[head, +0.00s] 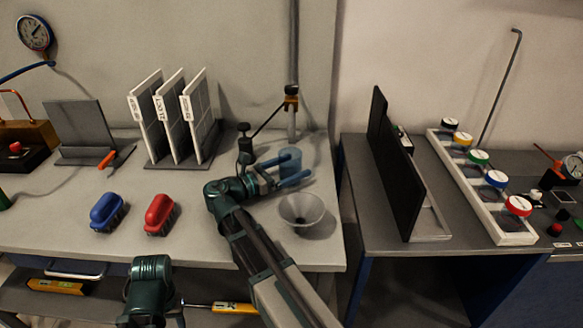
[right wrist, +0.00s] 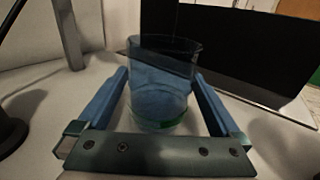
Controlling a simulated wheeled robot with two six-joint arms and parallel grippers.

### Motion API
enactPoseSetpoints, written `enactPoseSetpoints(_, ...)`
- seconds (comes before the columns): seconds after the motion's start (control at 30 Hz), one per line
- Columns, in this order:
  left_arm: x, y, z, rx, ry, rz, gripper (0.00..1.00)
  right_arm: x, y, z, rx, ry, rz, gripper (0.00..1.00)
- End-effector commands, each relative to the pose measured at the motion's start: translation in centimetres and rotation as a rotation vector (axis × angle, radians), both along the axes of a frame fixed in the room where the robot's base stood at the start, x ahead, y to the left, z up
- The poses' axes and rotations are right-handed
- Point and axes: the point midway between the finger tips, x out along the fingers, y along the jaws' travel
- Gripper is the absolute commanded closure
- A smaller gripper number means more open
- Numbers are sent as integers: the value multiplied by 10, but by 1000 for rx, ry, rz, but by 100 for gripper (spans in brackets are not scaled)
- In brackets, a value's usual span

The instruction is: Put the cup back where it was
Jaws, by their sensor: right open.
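A see-through blue cup (head: 289,158) stands upright near the back right of the left bench. It also shows in the right wrist view (right wrist: 160,88), with a green patch at its base. My right gripper (head: 300,166) is open, with its two blue fingers on either side of the cup. In the right wrist view the fingers (right wrist: 159,78) flank the cup. I cannot tell whether either finger touches it. My left gripper is not in view.
A stand with a dark base (head: 245,145) is left of the cup. A black panel (head: 395,165) stands on the right bench, beyond a gap.

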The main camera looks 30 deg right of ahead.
Motion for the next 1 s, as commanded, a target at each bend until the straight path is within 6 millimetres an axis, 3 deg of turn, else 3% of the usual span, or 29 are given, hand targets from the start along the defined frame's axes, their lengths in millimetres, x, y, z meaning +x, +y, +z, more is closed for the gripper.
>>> enactPoseSetpoints(0.3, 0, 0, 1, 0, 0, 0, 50, -3, 49, 1, 0, 0, 4, 0)
enactPoseSetpoints(0.5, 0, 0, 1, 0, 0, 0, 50, -5, 70, 1, 0, 0, 1, 0)
enactPoseSetpoints(1.0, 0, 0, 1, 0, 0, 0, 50, -6, 75, 1, 0, 0, 0, 0)
